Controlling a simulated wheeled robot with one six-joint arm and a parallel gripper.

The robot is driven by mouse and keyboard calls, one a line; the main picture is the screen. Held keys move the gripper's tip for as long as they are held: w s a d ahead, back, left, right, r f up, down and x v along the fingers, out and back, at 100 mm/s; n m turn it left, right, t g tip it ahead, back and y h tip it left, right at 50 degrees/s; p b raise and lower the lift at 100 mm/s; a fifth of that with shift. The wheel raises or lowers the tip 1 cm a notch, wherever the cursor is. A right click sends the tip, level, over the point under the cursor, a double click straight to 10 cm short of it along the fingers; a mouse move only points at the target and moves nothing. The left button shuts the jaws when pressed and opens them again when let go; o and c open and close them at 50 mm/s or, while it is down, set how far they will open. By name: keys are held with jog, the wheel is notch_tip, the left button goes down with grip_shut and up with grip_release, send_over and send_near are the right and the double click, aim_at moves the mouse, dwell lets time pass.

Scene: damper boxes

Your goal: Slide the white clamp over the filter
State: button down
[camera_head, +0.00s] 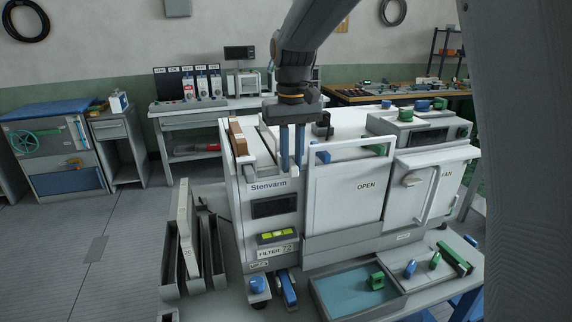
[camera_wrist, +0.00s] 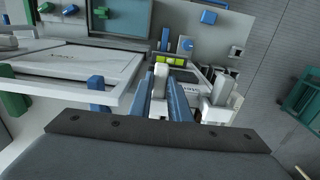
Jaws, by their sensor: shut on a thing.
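My gripper (camera_head: 292,166) points down above the front top edge of the white cabinet marked Stenvarm (camera_head: 268,187). In the wrist view its two blue fingers (camera_wrist: 167,92) are closed on a small white piece (camera_wrist: 160,72), which looks like the white clamp. The fingers hide much of it, and it is hard to make out in the head view. A FILTER label (camera_head: 270,253) is on the cabinet's lower left front, below a yellow-green window (camera_head: 278,237). This window also shows in the wrist view (camera_wrist: 174,70). I cannot tell for sure which part is the filter itself.
A white frame marked OPEN (camera_head: 366,186) stands just right of my gripper. A brown block (camera_head: 237,138) lies on the cabinet's left top. A rack with an upright white panel (camera_head: 187,235) stands left. A blue-lined tray (camera_head: 335,292) is in front.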

aim_at(292, 162)
jog(key=shift+w+r, duration=0.1)
jog(key=shift+w, duration=0.25)
jog(key=c, duration=1.6)
grip_release()
jog(key=shift+w, duration=0.1)
jog(key=shift+c, duration=0.2)
jog(key=shift+r+b, duration=1.15)
jog(key=shift+r, duration=2.7)
